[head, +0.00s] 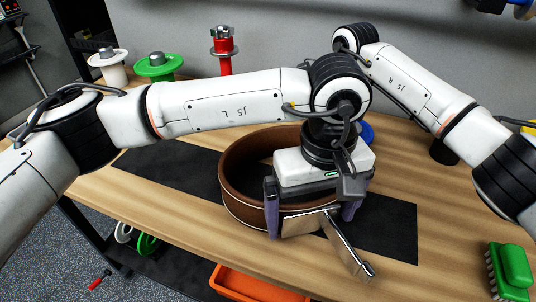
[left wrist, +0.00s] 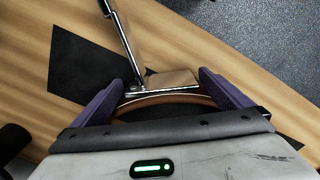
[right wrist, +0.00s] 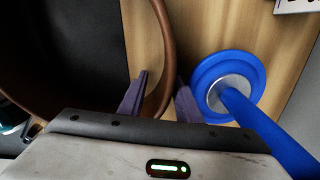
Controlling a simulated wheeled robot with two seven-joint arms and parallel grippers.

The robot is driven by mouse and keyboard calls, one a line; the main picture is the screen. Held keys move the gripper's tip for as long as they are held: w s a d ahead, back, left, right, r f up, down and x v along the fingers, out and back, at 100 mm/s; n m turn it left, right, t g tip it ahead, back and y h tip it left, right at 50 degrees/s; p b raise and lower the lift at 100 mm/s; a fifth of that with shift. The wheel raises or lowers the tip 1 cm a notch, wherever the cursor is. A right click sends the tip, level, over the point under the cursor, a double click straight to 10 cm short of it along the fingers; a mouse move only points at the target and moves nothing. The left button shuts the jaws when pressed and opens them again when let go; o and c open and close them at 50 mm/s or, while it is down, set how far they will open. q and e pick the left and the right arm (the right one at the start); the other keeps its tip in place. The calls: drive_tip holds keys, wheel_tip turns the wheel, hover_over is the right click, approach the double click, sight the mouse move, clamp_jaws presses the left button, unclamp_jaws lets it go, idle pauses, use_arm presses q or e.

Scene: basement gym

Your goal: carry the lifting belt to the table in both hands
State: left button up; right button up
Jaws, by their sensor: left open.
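The brown lifting belt (head: 233,180) stands on edge as a closed ring on the wooden top, partly over a black mat. Its metal lever buckle (head: 345,250) sticks out at the front. My left gripper (head: 310,225) is open over the front of the ring by the buckle. In the left wrist view the belt's edge (left wrist: 165,99) runs between its purple fingers. In the right wrist view my right gripper (right wrist: 162,78) is open, with the belt wall (right wrist: 166,35) between its fingers. In the head view the right gripper is hidden behind my left arm.
A blue disc with a post (right wrist: 228,85) stands close beside my right gripper. A green brush (head: 512,268) lies at the right front. White, green and red weight posts (head: 157,68) stand at the back left. An orange tray (head: 255,287) is below the front edge.

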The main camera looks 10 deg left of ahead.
use_arm(q)
wheel_tip(320, 180, up, 10)
drive_tip(key=shift+r, duration=0.25)
use_arm(e)
drive_tip(key=shift+r, duration=0.25)
wheel_tip(320, 180, up, 12)
drive_tip(key=shift+f, duration=0.2)
